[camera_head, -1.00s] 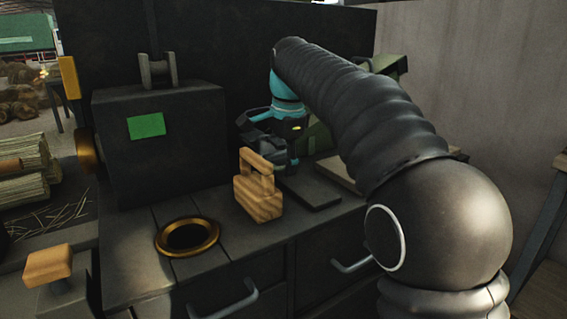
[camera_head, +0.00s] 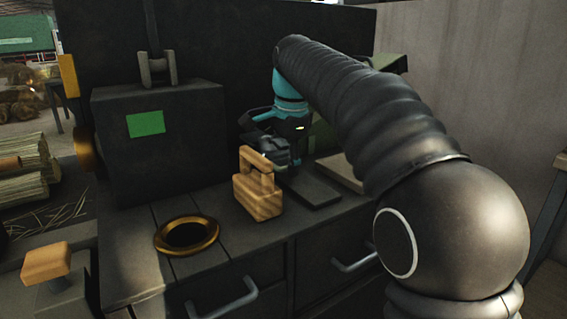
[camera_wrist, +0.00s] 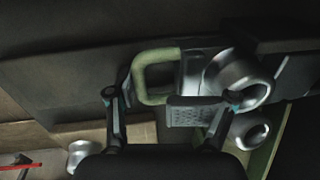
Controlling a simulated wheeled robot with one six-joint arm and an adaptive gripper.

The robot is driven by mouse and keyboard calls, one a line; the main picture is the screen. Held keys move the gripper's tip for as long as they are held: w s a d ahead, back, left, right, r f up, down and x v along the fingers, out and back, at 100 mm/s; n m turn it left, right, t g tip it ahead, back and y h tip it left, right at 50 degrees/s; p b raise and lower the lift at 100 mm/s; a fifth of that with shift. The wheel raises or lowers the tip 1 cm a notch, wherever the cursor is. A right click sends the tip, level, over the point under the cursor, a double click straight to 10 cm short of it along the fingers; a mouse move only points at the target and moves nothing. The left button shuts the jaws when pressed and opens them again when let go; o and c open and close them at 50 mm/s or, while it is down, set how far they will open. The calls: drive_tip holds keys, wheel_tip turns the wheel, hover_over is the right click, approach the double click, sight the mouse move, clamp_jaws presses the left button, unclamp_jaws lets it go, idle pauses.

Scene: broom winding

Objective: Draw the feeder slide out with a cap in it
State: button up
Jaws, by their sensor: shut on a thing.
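In the wrist view a pale green loop handle (camera_wrist: 156,76) is joined to a grey slide plate (camera_wrist: 194,72). A round silver cap (camera_wrist: 237,77) sits at that plate's right side. My gripper (camera_wrist: 165,108) has its fingers either side of the loop's near bar and is shut on the handle. The exact contact is dark and partly hidden by the right finger's ribbed pad. In the head view my gripper (camera_head: 283,160) is low over the bench, just behind a wooden block with a handle (camera_head: 258,196). The slide is hidden there.
A brass-rimmed hole (camera_head: 187,235) is in the bench left of the block. A dark machine box with a green panel (camera_head: 147,124) stands behind it. A flat dark plate (camera_head: 316,194) lies right of the block. More silver pieces (camera_wrist: 250,130) show in the wrist view.

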sight(316, 197)
drive_tip(key=shift+s+d+f+b, duration=0.2)
drive_tip(key=shift+s+d+b, duration=0.25)
drive_tip(key=shift+s+d, duration=0.4)
drive_tip(key=shift+s+d+f+b, duration=0.15)
drive_tip(key=shift+s+d+b, duration=0.3)
drive_tip(key=shift+s, duration=0.75)
drive_tip(key=shift+s+d+f+b, duration=0.2)
drive_tip(key=shift+s+d+b, duration=0.2)
drive_tip(key=shift+s+d, duration=0.5)
drive_tip(key=shift+c, duration=0.5)
drive_tip(key=shift+s+d, duration=0.15)
drive_tip(key=shift+s, duration=0.3)
clamp_jaws()
drive_tip(key=shift+s+d+b, duration=0.2)
drive_tip(key=shift+s+b, duration=0.1)
drive_tip(key=shift+s, duration=0.05)
drive_tip(key=shift+s+d+r, duration=0.25)
drive_tip(key=shift+s+d, duration=0.4)
drive_tip(key=shift+s, duration=0.3)
drive_tip(key=o, duration=1.6)
unclamp_jaws()
drive_tip(key=shift+r, duration=0.1)
drive_tip(key=shift+r, duration=0.1)
